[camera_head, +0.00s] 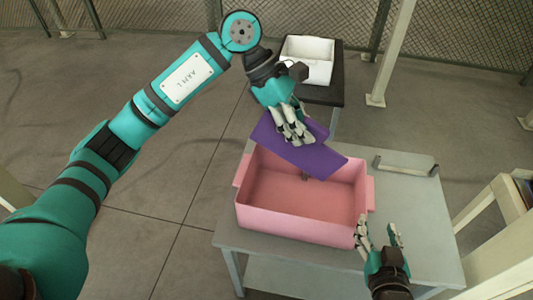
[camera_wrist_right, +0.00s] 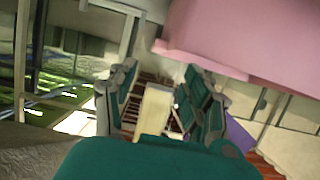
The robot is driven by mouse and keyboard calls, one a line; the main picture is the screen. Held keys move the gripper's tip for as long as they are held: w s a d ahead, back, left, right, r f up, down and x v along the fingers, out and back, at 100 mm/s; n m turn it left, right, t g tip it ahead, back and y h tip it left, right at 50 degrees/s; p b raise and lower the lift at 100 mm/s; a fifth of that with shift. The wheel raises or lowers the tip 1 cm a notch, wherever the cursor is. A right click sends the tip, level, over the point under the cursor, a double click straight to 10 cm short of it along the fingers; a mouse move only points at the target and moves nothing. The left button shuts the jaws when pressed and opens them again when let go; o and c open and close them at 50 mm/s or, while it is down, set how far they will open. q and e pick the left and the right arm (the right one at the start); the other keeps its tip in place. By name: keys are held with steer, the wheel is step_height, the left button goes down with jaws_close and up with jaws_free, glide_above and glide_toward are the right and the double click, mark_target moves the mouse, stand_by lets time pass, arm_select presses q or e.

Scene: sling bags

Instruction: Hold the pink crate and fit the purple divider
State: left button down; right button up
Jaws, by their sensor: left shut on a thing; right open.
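The pink crate (camera_head: 290,228) stands upright on the grey table in the head view, open at the top. Its wall also fills the upper right of the right wrist view (camera_wrist_right: 225,40). My left gripper (camera_head: 299,139) is shut on the purple divider (camera_head: 318,158) and holds it tilted over the crate's back edge. The divider's lower edge overlaps the crate opening in the picture; whether it touches the crate is unclear. A purple patch shows in the wrist view (camera_wrist_right: 240,133). My right gripper (camera_head: 379,230) is open beside the crate's front right corner, with nothing between its fingers.
The grey table (camera_head: 408,215) has free room right of the crate. A low grey bracket (camera_head: 406,168) lies at its back right. A white bin (camera_head: 306,60) sits on a dark stand behind. A pale post and frame stand at the right.

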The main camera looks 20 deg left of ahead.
mark_target(370, 199)
arm_select(q)
steer(key=shift+w+d+r+n+t, duration=0.75)
steer(key=shift+w+r+n, duration=0.15)
steer(key=shift+n, duration=0.2)
arm_select(e)
steer(key=x, duration=1.2)
steer(key=shift+c, duration=0.3)
jaws_close()
